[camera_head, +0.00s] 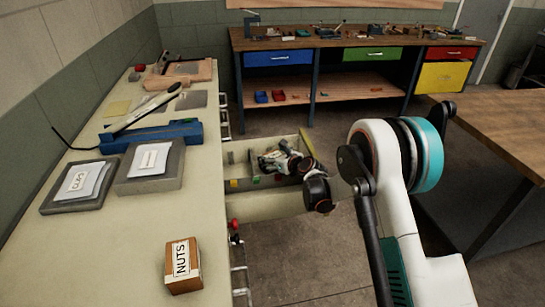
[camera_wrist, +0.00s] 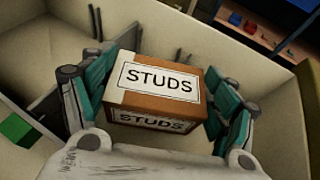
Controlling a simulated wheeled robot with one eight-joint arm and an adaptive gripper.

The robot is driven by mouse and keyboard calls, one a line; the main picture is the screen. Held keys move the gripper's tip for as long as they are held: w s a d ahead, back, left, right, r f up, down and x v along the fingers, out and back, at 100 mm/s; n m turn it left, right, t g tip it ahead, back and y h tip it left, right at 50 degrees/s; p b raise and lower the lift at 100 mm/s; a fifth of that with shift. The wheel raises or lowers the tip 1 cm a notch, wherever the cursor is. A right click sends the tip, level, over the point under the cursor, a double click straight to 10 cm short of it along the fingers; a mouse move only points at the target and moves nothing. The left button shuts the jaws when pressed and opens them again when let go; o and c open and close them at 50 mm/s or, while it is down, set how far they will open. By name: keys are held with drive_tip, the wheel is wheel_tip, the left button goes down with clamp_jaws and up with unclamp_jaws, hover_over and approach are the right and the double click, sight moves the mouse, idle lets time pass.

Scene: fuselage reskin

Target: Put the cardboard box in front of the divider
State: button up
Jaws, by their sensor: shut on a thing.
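A brown cardboard box (camera_wrist: 190,77) with white "STUDS" labels is between the teal-padded fingers of my gripper (camera_wrist: 158,95) in the wrist view. My gripper is shut on it, one finger at each side. In the head view my gripper (camera_head: 270,163) is low in the open drawer (camera_head: 262,205) beside the workbench; the box is hard to make out there. I cannot clearly tell the divider from the drawer's other pale walls (camera_wrist: 240,50), nor whether the box touches the drawer floor.
A "NUTS" box (camera_head: 183,268) stands on the workbench (camera_head: 120,240) near the drawer. Small coloured pieces, including a green block (camera_wrist: 16,128), are at the drawer's left side. Two grey labelled containers (camera_head: 150,165) lie on the bench. A wooden table (camera_head: 500,130) stands at right.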

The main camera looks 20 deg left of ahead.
drive_tip(key=shift+f, duration=0.25)
drive_tip(key=shift+f, duration=0.15)
drive_tip(key=o, duration=1.4)
drive_tip(key=shift+r, duration=0.3)
drive_tip(key=shift+r+p+v, duration=0.2)
drive_tip(key=shift+p+v, duration=1.6)
drive_tip(key=shift+v, duration=4.4)
drive_tip(key=shift+w+r, duration=0.1)
